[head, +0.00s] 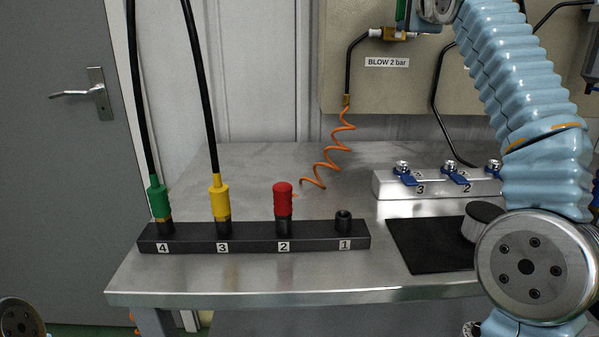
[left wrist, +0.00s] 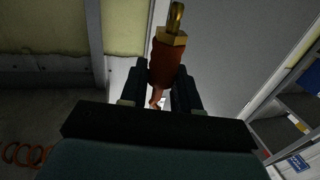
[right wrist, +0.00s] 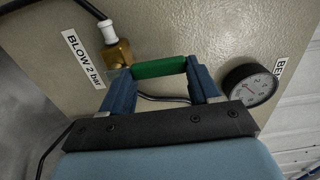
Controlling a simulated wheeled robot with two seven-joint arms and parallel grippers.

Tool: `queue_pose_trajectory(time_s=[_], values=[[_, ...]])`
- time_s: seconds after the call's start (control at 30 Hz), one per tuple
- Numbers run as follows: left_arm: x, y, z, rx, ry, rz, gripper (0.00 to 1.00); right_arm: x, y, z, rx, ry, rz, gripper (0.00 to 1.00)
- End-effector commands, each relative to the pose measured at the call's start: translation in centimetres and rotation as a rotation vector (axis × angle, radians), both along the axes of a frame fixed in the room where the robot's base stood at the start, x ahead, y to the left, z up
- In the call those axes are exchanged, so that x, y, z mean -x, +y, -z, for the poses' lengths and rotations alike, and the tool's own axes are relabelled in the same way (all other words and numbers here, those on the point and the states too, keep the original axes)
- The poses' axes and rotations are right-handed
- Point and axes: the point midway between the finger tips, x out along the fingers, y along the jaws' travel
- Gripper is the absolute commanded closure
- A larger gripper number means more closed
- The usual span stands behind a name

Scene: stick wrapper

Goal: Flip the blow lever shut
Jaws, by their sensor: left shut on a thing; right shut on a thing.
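The blow lever has a green handle (right wrist: 158,68) and sits on a brass valve (right wrist: 118,53) beside the BLOW 2 bar label (right wrist: 84,58). In the right wrist view my right gripper (right wrist: 160,72) is shut on the green handle, one blue finger at each end. In the head view the green handle (head: 401,10) is cut by the top edge, above the brass valve (head: 398,34), and stands roughly upright. My left gripper (left wrist: 162,82) is shut on a red-brown piece with a brass tip (left wrist: 168,52); it is out of the head view.
A pressure gauge (right wrist: 250,86) is close right of my right gripper. An orange coiled hose (head: 328,155) hangs from the blow line to the bench (head: 250,278). A black rack (head: 255,236) holds green, yellow and red fittings.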

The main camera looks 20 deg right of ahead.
Motion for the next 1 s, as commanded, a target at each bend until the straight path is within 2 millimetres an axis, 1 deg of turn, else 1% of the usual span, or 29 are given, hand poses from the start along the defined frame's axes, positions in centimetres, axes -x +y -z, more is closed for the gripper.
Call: queue_pose_trajectory(time_s=[0.43, 0.47, 0.6, 0.87, 0.93, 1.0], values=[[0.0, 0.0, 0.0, 0.0, 0.0, 0.0, 1.0, 0.0, -0.1, 0.1, -0.011, 0.0, 0.001, 0.94], [0.0, 0.0, 0.0, 0.0, 0.0, 0.0, 1.0, 0.0, -0.1, 0.1, -0.012, 0.0, 0.001, 0.34], [0.0, 0.0, 0.0, 0.0, 0.0, 0.0, 1.0, 0.0, -0.1, 0.1, -0.01, 0.0, 0.001, 0.13], [0.0, 0.0, 0.0, 0.0, 0.0, 0.0, 1.0, 0.0, -0.1, 0.1, -0.009, -0.001, 0.0, 0.13], [0.0, 0.0, 0.3, 0.0, 0.0, 0.0, 1.0, 0.3, 0.0, 0.1, -0.009, -0.002, 0.0, 0.13], [0.0, 0.0, 0.8, 0.0, 0.0, 0.0, 1.0, 1.0, 0.2, 0.2, -0.008, -0.004, 0.0, 0.13]])
